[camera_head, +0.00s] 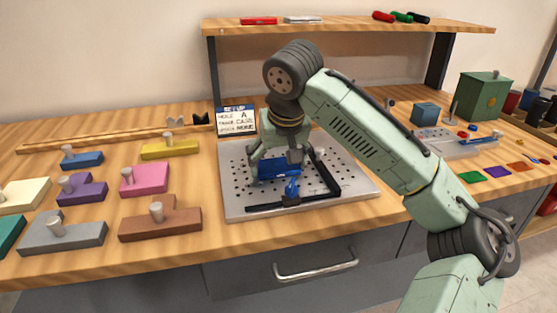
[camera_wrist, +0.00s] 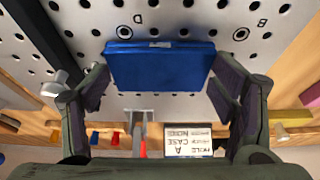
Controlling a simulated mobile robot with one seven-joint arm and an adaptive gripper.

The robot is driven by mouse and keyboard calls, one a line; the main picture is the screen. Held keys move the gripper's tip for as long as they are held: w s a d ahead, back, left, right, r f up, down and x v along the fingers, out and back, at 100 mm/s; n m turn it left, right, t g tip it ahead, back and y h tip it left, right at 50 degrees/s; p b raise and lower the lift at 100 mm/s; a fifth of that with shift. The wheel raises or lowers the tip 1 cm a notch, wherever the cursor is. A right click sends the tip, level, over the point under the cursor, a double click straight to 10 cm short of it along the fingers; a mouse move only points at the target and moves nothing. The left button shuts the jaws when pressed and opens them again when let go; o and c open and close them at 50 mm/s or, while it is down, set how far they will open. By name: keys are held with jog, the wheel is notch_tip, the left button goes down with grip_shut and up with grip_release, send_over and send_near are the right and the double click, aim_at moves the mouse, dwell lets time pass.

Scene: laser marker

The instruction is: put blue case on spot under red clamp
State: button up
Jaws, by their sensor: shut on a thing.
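A blue case (camera_wrist: 160,68) is held between the fingers of my gripper (camera_wrist: 160,92) in the wrist view. The case (camera_head: 279,169) also shows in the head view, over the perforated metal plate (camera_head: 237,203). I cannot tell whether it touches the plate. A grey clamp with a red handle (camera_wrist: 142,146) shows below the case in the wrist view. The red clamp is not clear in the head view, where my arm covers part of the plate. A blue clamp (camera_head: 291,187) stands just in front of the case.
Black bars (camera_head: 328,178) form a corner on the plate. A setup card (camera_head: 236,120) stands behind it. Several coloured knobbed blocks, including a pink one (camera_head: 145,180), lie to the left. A green box (camera_head: 482,95) and a grey tray (camera_head: 468,148) are at right.

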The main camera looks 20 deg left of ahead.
jog(key=o, duration=1.2)
jog(key=shift+f, duration=0.1)
